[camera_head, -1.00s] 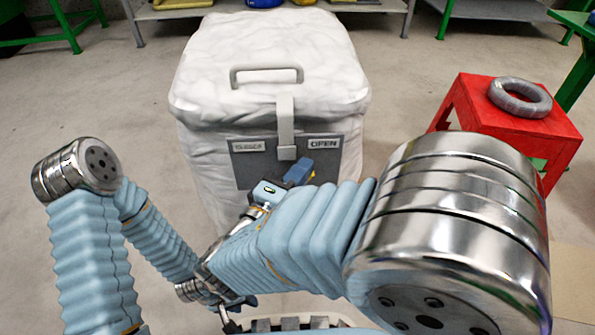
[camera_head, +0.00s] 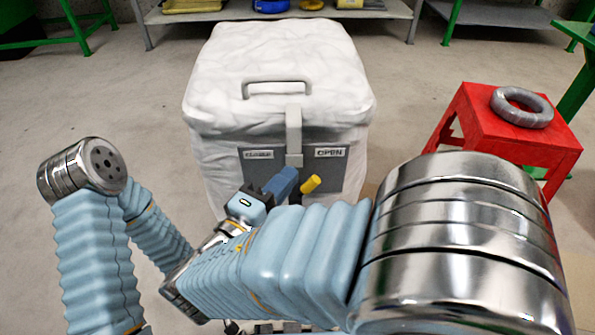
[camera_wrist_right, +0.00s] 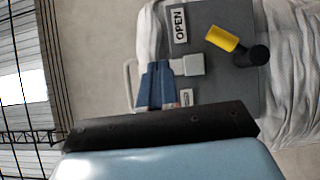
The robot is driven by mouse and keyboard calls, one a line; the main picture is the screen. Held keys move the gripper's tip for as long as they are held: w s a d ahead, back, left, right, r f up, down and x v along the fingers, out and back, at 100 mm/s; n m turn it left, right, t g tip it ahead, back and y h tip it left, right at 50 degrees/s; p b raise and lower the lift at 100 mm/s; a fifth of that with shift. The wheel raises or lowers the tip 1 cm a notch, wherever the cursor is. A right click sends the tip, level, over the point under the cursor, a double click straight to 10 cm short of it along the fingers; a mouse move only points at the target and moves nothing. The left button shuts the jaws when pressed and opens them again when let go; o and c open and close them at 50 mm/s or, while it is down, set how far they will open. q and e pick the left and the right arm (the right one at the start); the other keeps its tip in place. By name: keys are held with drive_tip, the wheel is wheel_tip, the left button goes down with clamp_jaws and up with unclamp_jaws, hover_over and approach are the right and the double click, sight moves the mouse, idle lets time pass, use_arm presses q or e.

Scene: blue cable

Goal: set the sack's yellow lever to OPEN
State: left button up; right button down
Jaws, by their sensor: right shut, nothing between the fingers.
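The white sack (camera_head: 225,90) stands upright ahead with a grey panel (camera_head: 352,178) on its front. The panel has a CLOSED label on the left and an OPEN label (camera_head: 330,152) on the right. In the right wrist view, the lever (camera_wrist_right: 222,38) extends from a black pivot (camera_wrist_right: 252,56) toward the OPEN label (camera_wrist_right: 179,25). My right gripper (camera_head: 287,180) is shut and empty, just left of the lever, apart from it in the wrist view (camera_wrist_right: 157,85). My left gripper is not visible.
A grey strap with a buckle (camera_head: 294,130) hangs over the panel, near the right gripper. A red stool (camera_head: 490,125) with a grey ring (camera_head: 522,107) stands at the right. A shelf (camera_head: 400,12) stands behind the sack. The floor left of the sack is clear.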

drive_tip(key=s, duration=0.1)
drive_tip(key=s+a+r, duration=0.1)
drive_tip(key=s, duration=0.1)
drive_tip(key=s+a+r, duration=0.1)
drive_tip(key=shift+s+a+r+p, duration=0.1)
drive_tip(key=shift+s+r+p, duration=0.05)
drive_tip(key=shift+s+p, duration=0.2)
